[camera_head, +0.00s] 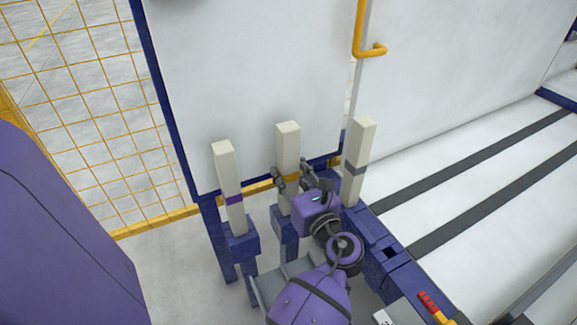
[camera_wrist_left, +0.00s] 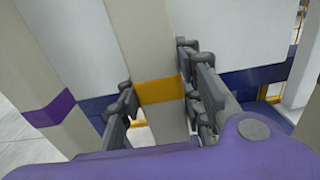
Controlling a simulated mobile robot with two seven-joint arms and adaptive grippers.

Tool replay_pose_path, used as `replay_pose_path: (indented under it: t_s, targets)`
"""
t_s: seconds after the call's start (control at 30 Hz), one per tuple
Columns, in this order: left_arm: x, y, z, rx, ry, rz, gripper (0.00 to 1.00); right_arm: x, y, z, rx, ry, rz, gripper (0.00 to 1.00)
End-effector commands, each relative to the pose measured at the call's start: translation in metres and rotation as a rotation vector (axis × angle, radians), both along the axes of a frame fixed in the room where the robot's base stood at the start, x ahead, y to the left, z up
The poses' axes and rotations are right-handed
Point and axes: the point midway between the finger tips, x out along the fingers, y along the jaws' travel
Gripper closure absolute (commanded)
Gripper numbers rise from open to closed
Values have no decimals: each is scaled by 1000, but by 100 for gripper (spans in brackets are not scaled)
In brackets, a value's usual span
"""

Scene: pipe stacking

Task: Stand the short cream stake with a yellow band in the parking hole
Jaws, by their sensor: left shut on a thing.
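The cream stake with a yellow band (camera_head: 288,145) stands upright in the middle of three stakes, its lower end at a blue post (camera_head: 286,234). My left gripper (camera_head: 291,180) is shut on it at about the height of the band. In the left wrist view the yellow band (camera_wrist_left: 158,91) shows between the fingers (camera_wrist_left: 160,104). A dark square hole (camera_head: 391,253) is open in the blue rail to the right; I cannot tell for sure that it is the parking hole. My right gripper is out of view.
A cream stake with a purple band (camera_head: 228,180) stands left of the held one, and one with a grey band (camera_head: 361,145) stands right. A white panel (camera_head: 245,70) rises behind them. A red and yellow object (camera_head: 435,307) lies at the lower right.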

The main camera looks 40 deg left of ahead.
Motion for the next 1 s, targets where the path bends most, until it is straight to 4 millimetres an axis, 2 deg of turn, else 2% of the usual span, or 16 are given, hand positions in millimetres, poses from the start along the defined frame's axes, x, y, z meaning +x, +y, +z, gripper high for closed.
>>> replay_pose_path:
  t_s: [0.1, 0.13, 0.27, 0.57, 0.67, 1.0]
  targets:
    - [0, 0, 1, 1, -2, 0, 100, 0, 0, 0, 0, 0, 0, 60]
    - [0, 0, 1, 1, -2, 0, 63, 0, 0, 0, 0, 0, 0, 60]
    - [0, 0, 1, 1, -1, 0, 46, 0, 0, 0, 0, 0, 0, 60]
    - [0, 0, -1, -2, 1, 0, 45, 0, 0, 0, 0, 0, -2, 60]
    - [-2, -6, -1, -3, 1, -1, 45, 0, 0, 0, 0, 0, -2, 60]
    - [-23, -55, 0, -2, 1, 0, 45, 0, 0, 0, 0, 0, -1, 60]
